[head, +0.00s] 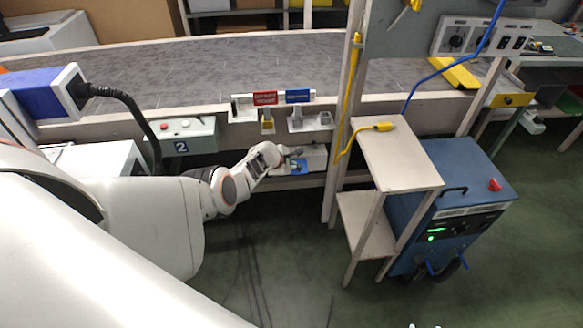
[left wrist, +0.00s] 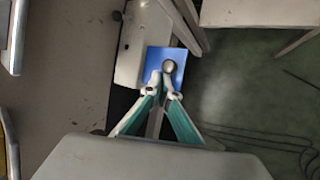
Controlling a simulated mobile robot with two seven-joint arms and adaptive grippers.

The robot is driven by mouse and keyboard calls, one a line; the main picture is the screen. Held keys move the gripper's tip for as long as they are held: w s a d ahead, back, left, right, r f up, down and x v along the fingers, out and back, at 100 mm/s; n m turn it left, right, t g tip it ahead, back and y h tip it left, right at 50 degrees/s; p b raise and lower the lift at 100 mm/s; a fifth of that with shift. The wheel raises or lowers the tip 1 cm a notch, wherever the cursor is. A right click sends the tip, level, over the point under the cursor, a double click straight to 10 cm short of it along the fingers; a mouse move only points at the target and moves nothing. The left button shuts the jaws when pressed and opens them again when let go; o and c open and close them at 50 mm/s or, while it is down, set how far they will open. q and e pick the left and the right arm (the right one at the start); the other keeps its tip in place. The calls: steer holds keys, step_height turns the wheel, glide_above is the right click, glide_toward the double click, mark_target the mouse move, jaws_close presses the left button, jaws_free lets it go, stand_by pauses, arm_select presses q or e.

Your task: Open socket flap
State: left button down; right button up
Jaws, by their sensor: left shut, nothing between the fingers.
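The socket flap (left wrist: 182,57) is a small blue panel on a pale box (head: 316,160) at the side of the conveyor. It also shows in the head view (head: 299,168), partly hidden by my left gripper. In the left wrist view a round grey knob (left wrist: 169,66) appears in front of the blue panel. My left gripper (left wrist: 161,88) is shut and empty, with its fingertips at the lower edge of the blue panel. I cannot tell if they touch it. In the head view the left gripper (head: 295,158) is small, just above the blue. The right gripper is not in view.
A wooden stand (head: 396,155) with a yellow plug (head: 383,127) is right of the flap, beside a blue machine (head: 450,205). A control box marked 2 (head: 200,146) is on the left. Red and blue labels (head: 265,98) are above.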

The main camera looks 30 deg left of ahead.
arm_select(q)
steer(key=shift+a+r, duration=0.1)
steer(key=shift+r, duration=0.05)
stand_by(0.5)
steer(key=shift+r, duration=0.1)
